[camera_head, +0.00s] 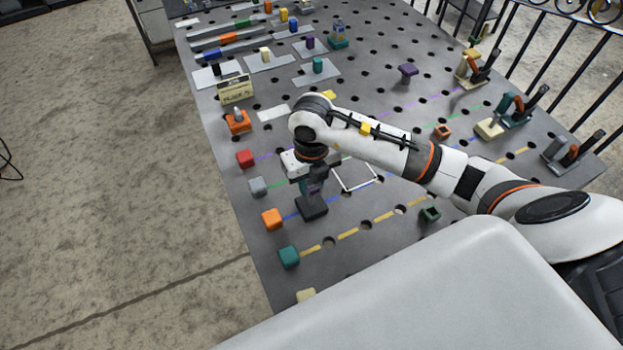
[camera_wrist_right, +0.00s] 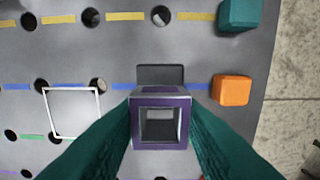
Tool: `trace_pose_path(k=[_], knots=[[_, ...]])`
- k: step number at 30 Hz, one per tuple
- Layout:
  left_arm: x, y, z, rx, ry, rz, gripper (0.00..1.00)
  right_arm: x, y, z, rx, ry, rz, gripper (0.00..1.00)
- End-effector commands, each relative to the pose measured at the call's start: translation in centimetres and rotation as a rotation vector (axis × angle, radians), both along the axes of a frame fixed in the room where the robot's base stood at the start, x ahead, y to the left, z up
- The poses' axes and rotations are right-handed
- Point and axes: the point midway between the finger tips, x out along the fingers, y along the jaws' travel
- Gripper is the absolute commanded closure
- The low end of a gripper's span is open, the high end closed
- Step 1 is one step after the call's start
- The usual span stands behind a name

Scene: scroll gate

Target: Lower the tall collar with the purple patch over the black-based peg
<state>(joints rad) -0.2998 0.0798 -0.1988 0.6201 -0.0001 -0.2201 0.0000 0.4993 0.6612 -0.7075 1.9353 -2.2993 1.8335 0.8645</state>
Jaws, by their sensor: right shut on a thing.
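My right gripper (camera_head: 311,186) is shut on a square, hollow collar with purple on it (camera_head: 316,178). In the right wrist view the collar's purple rim (camera_wrist_right: 161,146) faces the camera between the two teal fingers (camera_wrist_right: 160,125). The black base (camera_head: 312,207) sits on the table just below the gripper in the head view. In the right wrist view the dark base (camera_wrist_right: 160,74) shows beyond the collar's upper edge. The peg itself is not clearly visible, and I cannot tell whether the collar is around it. My left gripper is not in view.
The table (camera_head: 375,235) has many holes and coloured lines. An orange block (camera_head: 272,219) and a teal block (camera_head: 288,257) stand near its left edge. A white square outline (camera_head: 355,176) lies right of the gripper. A small dark green hollow piece (camera_head: 430,214) lies under my arm's side.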

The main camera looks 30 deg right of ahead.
Motion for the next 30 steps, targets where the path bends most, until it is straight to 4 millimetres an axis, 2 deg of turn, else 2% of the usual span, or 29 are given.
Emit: trace_pose_path(k=[30], knots=[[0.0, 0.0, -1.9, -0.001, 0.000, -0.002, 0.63, 0.0, 0.0, -2.1, 0.000, -0.001, -0.001, 0.95]])
